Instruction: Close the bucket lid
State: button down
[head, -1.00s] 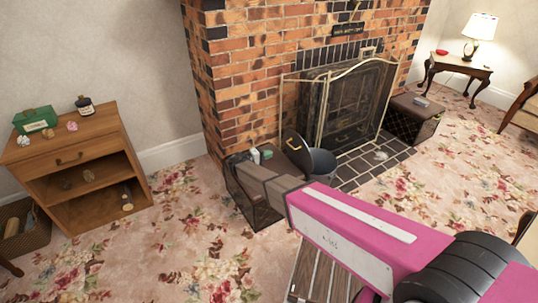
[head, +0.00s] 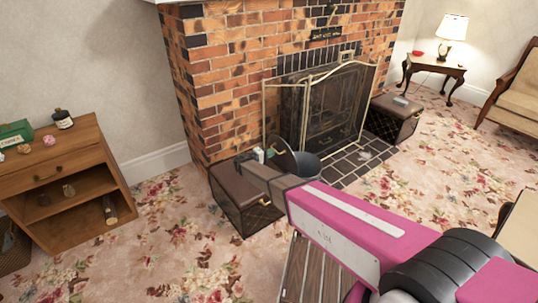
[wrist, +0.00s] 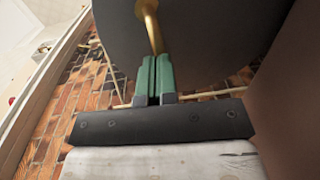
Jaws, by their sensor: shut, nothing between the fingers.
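The dark bucket (head: 308,166) stands on the hearth in front of the fireplace, partly hidden by my arm. Its lid (head: 286,158) is raised and tilted up at the bucket's left side. In the wrist view, the lid's dark surface (wrist: 215,45) fills the upper middle, with a brass handle (wrist: 148,14) on it. My gripper (wrist: 155,60) has its green fingers shut together, empty, with the tips at or very near the handle's lower end. I cannot tell whether they touch. In the head view, my gripper (head: 270,153) is small, beside the lid.
A brown case (head: 240,208) stands just left of the bucket, under my arm. A mesh fire screen (head: 325,105) stands behind the bucket. Another case (head: 395,120) is to the right. A wooden cabinet (head: 70,165) is at left. Floral carpet (head: 170,235) lies free between them.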

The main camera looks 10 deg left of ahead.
aim_at(281, 143)
jog(key=shift+w+d+r+g, duration=0.35)
jog(key=shift+w+d+g, duration=0.05)
jog(key=shift+w+d, duration=0.1)
jog(key=w+d+g+y, duration=0.1)
jog(key=w+d+r+g, duration=0.1)
jog(key=w+d, duration=0.1)
jog(key=w+d+r+y, duration=0.1)
jog(key=w, duration=0.1)
jog(key=shift+w+d+g+y, duration=0.2)
jog(key=shift+d+g+y, duration=0.1)
jog(key=shift+g, duration=0.1)
jog(key=w+d+f+g+y, duration=0.3)
jog(key=w+d+g, duration=0.1)
jog(key=w+d, duration=0.25)
jog(key=w+d+f+g+y, duration=0.4)
jog(key=w+d, duration=0.1)
jog(key=w, duration=0.2)
jog(key=w+d+f+g+y, duration=0.2)
jog(key=w+d+f, duration=0.1)
jog(key=f, duration=0.5)
jog(key=shift+w+d+f+g, duration=0.2)
jog(key=shift+w+g, duration=0.1)
jog(key=shift+w, duration=0.2)
jog(key=shift+f, duration=0.2)
